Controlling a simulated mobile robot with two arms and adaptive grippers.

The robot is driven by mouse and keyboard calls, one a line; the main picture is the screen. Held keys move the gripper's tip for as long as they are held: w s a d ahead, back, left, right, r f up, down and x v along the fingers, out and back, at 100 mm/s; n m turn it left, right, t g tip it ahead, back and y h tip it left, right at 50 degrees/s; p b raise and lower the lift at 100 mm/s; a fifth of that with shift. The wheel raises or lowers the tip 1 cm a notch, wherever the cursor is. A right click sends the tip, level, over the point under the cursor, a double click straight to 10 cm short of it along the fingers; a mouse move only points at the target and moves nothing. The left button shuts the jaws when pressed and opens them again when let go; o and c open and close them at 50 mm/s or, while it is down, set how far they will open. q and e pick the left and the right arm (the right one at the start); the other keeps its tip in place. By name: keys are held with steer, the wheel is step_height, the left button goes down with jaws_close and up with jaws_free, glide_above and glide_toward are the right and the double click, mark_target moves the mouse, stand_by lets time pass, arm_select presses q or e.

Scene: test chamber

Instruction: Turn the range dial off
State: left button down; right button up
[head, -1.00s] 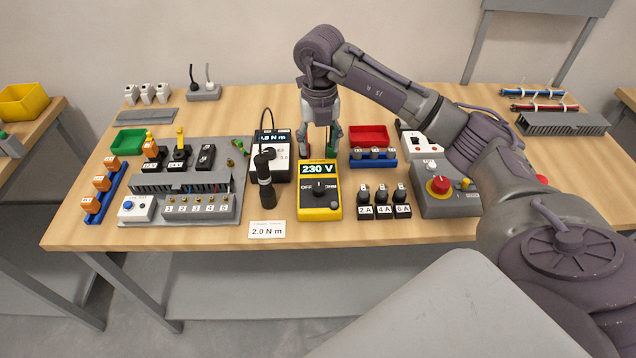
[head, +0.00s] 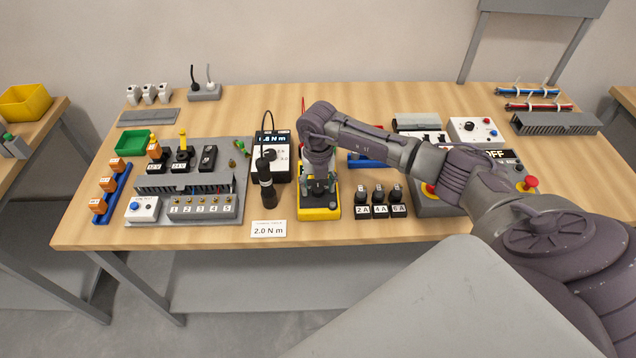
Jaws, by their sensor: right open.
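The yellow and black meter (head: 320,213) lies on the workbench near its front edge. Its range dial and its display are hidden behind my right gripper and wrist. My right gripper (head: 319,188) is open and points down right over the dial area of the meter. I cannot tell whether its fingertips touch the dial. My left gripper is not in view.
A black screwdriver (head: 265,182) stands left of the meter, beside a torque tester (head: 276,150). Several black fuse holders (head: 380,208) stand close on its right. A "2.0 N m" card (head: 267,229) lies at the front left. The bench (head: 180,239) front edge is clear.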

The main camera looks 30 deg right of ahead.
jaws_close()
stand_by(0.3)
